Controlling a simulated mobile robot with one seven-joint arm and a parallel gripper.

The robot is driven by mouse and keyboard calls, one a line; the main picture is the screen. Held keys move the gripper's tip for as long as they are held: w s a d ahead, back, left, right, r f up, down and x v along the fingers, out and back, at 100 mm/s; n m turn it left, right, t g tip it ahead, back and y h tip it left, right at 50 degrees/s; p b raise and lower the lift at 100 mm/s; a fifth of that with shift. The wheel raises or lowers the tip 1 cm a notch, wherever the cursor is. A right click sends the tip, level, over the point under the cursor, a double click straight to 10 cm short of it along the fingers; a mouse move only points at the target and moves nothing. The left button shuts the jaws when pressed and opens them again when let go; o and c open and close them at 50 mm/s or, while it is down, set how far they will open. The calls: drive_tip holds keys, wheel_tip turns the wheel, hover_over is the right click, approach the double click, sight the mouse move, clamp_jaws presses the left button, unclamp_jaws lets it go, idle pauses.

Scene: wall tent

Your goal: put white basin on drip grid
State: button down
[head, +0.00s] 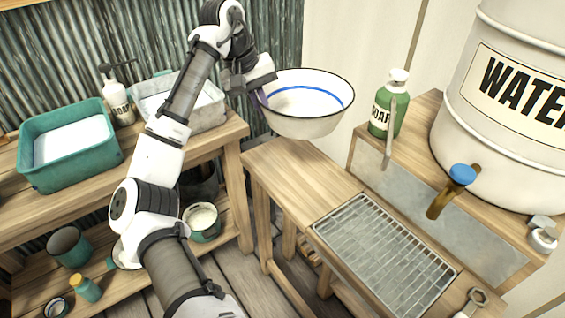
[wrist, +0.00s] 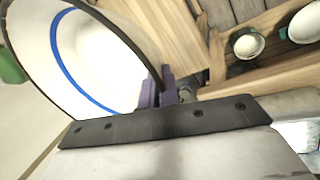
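The white basin (head: 308,122) has a dark rim and a blue ring inside. My gripper (head: 262,98) is shut on its left side and holds it in the air, roughly level, over the far end of the right-hand wooden stand. In the wrist view the basin (wrist: 90,62) fills the upper left, with its wall between the purple fingertips of my gripper (wrist: 160,90). The drip grid (head: 385,254) is a metal grate set in the front part of the stand, to the right of and nearer than the basin. It is bare.
A white water barrel (head: 515,130) with a blue-topped tap (head: 452,185) overhangs the grid's far side. A green soap bottle (head: 389,105) stands right of the basin. A teal tub (head: 70,178) and a grey tub (head: 205,112) sit on the left bench. A wrench (head: 474,302) lies beside the grid.

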wheel_tip(320, 180, down, 17)
drive_tip(key=shift+f+b, duration=0.15)
drive_tip(key=shift+b, duration=0.2)
drive_tip(key=shift+f, duration=0.15)
drive_tip(key=c, duration=1.6)
unclamp_jaws()
drive_tip(key=shift+c, duration=0.2)
drive_tip(key=v, duration=1.2)
drive_tip(key=shift+p, duration=0.35)
